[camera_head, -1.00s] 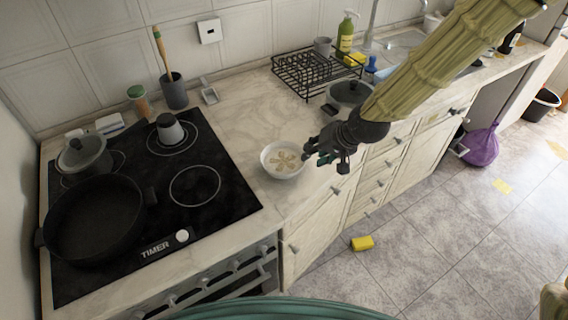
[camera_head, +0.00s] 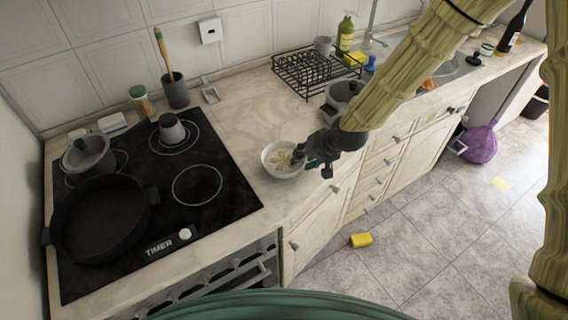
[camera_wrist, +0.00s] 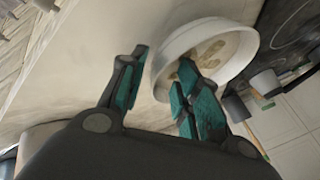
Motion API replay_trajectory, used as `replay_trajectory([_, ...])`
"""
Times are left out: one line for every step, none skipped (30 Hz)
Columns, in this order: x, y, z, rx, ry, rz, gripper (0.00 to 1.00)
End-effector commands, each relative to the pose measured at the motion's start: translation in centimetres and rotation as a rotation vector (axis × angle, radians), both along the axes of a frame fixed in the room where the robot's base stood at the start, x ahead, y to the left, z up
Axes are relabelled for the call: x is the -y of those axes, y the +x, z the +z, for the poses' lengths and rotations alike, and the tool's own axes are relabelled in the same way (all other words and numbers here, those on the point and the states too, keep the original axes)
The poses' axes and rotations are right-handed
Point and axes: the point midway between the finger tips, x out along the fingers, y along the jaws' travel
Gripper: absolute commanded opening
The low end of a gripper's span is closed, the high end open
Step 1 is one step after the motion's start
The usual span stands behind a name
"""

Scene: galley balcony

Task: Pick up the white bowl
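The white bowl (camera_head: 283,172) stands upright on the counter, right of the hob and close to the counter's front edge. It has a tan pattern or contents inside. My gripper (camera_head: 306,160) is at the bowl's right rim. In the wrist view my gripper (camera_wrist: 160,88) is open, with teal finger pads on either side of the wall of the bowl (camera_wrist: 250,42). One finger is over the inside and the other is outside. I cannot tell whether either finger touches the wall.
The black hob (camera_head: 197,215) with a large pan (camera_head: 98,218) lies left of the bowl. A yellow sponge (camera_head: 361,240) lies on the floor. The counter behind the bowl is clear.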

Motion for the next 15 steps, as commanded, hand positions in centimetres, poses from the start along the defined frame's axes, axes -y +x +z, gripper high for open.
replay_trajectory([0.02, 0.0, 0.0, 0.0, 0.0, 0.0, 0.22])
replay_trajectory([0.03, 0.0, 0.01, 0.0, 0.0, 0.0, 0.17])
replay_trajectory([0.04, -0.01, 0.0, 0.0, 0.0, 0.0, 0.09])
replay_trajectory([0.04, -0.01, 0.0, 0.0, 0.0, -0.001, 0.04])
replay_trajectory([0.05, -0.01, 0.01, 0.0, 0.0, -0.001, 0.0])
replay_trajectory([0.05, -0.01, 0.01, 0.0, 0.0, -0.001, 0.0])
replay_trajectory([0.06, 0.0, 0.01, 0.0, 0.0, -0.001, 0.0])
replay_trajectory([0.06, 0.0, 0.01, 0.0, 0.0, -0.001, 0.0])
replay_trajectory([0.06, -0.01, 0.0, 0.0, 0.0, -0.001, 0.0])
replay_trajectory([0.05, 0.03, 0.07, 0.0, 0.0, -0.001, 0.0])
replay_trajectory([0.05, 0.03, 0.07, 0.0, 0.0, -0.001, 0.0])
replay_trajectory([0.05, 0.03, 0.07, 0.0, 0.0, -0.001, 0.0])
replay_trajectory([0.05, 0.03, 0.07, 0.0, 0.0, -0.001, 0.0])
replay_trajectory([0.05, 0.03, 0.07, 0.0, 0.0, -0.001, 0.0])
replay_trajectory([0.04, 0.03, 0.08, 0.0, 0.0, -0.001, 0.0])
